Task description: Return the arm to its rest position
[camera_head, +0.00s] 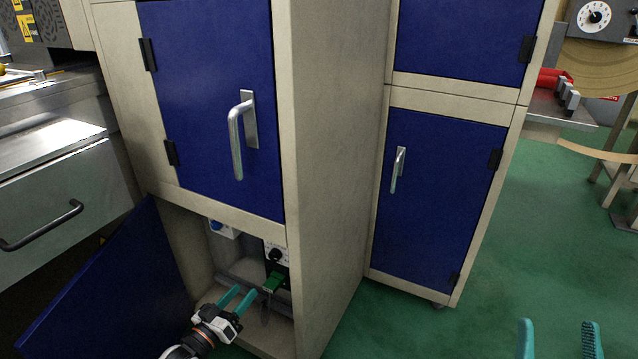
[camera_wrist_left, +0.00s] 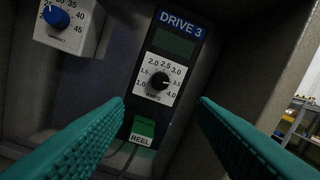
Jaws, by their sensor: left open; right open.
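My left gripper (camera_head: 241,298) reaches into the open lower compartment of the cabinet (camera_head: 286,130) in the head view. Its teal fingers (camera_wrist_left: 160,118) are apart in the left wrist view, with nothing held between them. Beyond them is a black panel marked DRIVE 3 (camera_wrist_left: 181,27), with a black AMPS knob (camera_wrist_left: 159,81) and a green REEL switch (camera_wrist_left: 142,130). The green switch also shows in the head view (camera_head: 273,281), just right of the fingers. My right gripper (camera_head: 558,342) is open and empty at the lower right, over the green floor; only its fingertips show.
The blue lower door (camera_head: 110,285) stands open left of my left arm. The blue upper door (camera_head: 210,100) is closed. A blue knob box (camera_wrist_left: 70,22) sits left of the panel. The compartment walls are close around the left gripper. Green floor (camera_head: 540,240) is free at right.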

